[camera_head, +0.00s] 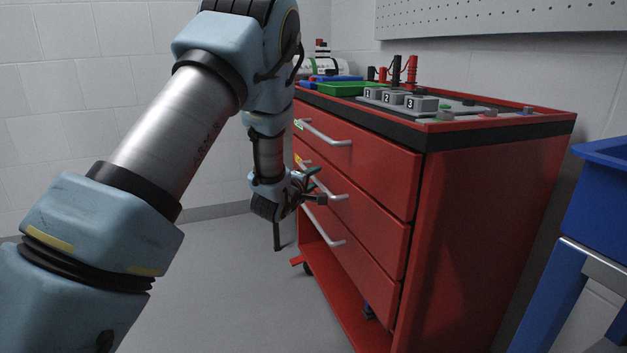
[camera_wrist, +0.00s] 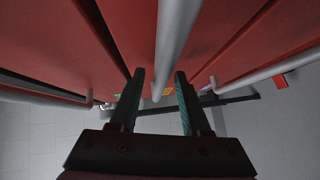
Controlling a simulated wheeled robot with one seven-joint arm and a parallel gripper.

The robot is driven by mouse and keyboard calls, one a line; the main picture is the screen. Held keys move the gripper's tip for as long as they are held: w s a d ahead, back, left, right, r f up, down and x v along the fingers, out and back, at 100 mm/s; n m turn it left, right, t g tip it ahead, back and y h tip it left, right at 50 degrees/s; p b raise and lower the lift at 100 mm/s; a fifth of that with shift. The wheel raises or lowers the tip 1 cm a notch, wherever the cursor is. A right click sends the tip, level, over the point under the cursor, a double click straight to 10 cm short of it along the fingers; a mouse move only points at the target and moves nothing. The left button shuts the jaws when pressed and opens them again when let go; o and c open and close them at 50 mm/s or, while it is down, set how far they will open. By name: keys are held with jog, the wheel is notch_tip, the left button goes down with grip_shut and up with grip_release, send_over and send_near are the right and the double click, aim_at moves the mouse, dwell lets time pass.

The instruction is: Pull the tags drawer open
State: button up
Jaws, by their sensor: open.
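The red cabinet (camera_head: 480,230) has three stacked drawers, all looking shut, each with a long metal bar handle. The top drawer (camera_head: 375,158) has a green label (camera_head: 299,125) and the middle drawer (camera_head: 370,222) has a yellow one (camera_head: 297,158); I cannot read which says tags. My gripper (camera_wrist: 161,73) is open at the middle drawer's handle (camera_head: 338,196). In the wrist view this handle (camera_wrist: 175,35) runs between the two fingers, with no clear contact. In the head view my wrist hides part of the middle and lower drawer fronts.
The bottom drawer's handle (camera_head: 324,229) and the top drawer's handle (camera_head: 327,135) lie close on either side. On the cabinet top are a green tray (camera_head: 350,89) and numbered grey blocks (camera_head: 421,104). A blue bin (camera_head: 605,190) stands right. Floor (camera_head: 225,290) before the cabinet is clear.

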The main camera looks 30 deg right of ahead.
grip_shut()
dwell(0.3)
dwell(1.1)
